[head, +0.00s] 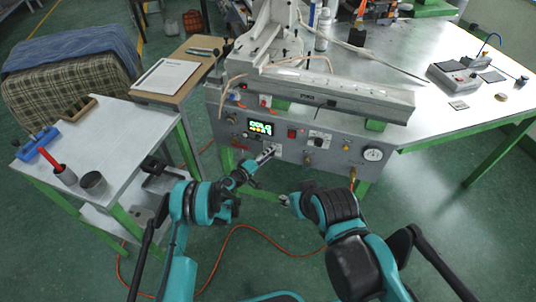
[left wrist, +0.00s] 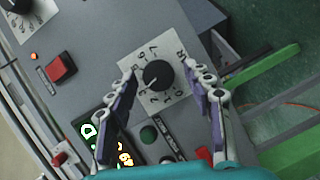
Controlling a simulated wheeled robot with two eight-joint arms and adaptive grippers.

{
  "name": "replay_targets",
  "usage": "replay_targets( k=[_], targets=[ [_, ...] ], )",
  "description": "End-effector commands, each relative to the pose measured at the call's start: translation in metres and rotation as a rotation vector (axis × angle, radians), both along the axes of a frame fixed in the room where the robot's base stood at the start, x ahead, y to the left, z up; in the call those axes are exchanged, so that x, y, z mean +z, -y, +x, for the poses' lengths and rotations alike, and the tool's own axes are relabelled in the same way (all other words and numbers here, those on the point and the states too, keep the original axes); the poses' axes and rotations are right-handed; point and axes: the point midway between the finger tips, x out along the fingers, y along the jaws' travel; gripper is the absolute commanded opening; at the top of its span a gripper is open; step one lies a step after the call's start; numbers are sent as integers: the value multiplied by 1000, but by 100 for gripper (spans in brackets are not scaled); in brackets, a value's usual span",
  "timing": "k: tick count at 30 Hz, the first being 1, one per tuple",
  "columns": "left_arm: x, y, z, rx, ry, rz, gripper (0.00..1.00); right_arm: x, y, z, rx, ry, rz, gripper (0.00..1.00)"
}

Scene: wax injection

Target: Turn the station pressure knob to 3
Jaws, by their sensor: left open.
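A black round knob (left wrist: 157,74) sits on a white numbered dial plate (left wrist: 177,98) in the left wrist view. Its pointer setting is too small to read surely. In the head view the dial plate (head: 273,148) shows on the grey front panel, partly covered by my left gripper (head: 265,156). My left gripper (left wrist: 161,72) is open, its two fingers on either side of the knob with gaps between. My right gripper (head: 285,200) is in front of the panel, lower and to the right; its jaws are too small to judge.
A side table (head: 115,135) with cups stands at the left. A green beam (left wrist: 262,72) runs beside the panel in the wrist view.

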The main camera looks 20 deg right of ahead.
Motion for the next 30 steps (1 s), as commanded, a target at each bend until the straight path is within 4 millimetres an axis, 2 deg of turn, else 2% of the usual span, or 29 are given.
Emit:
replay_targets(
  k=[9,14,30],
  targets=[
    [6,-40,-27,3,-1,0,51,0,0,0,0,0,0,40],
    [8,-56,-38,2,0,0,51,0,0,0,0,0,0,40],
    [9,-60,-42,0,0,0,51,0,0,0,0,0,0,40]
  ],
)
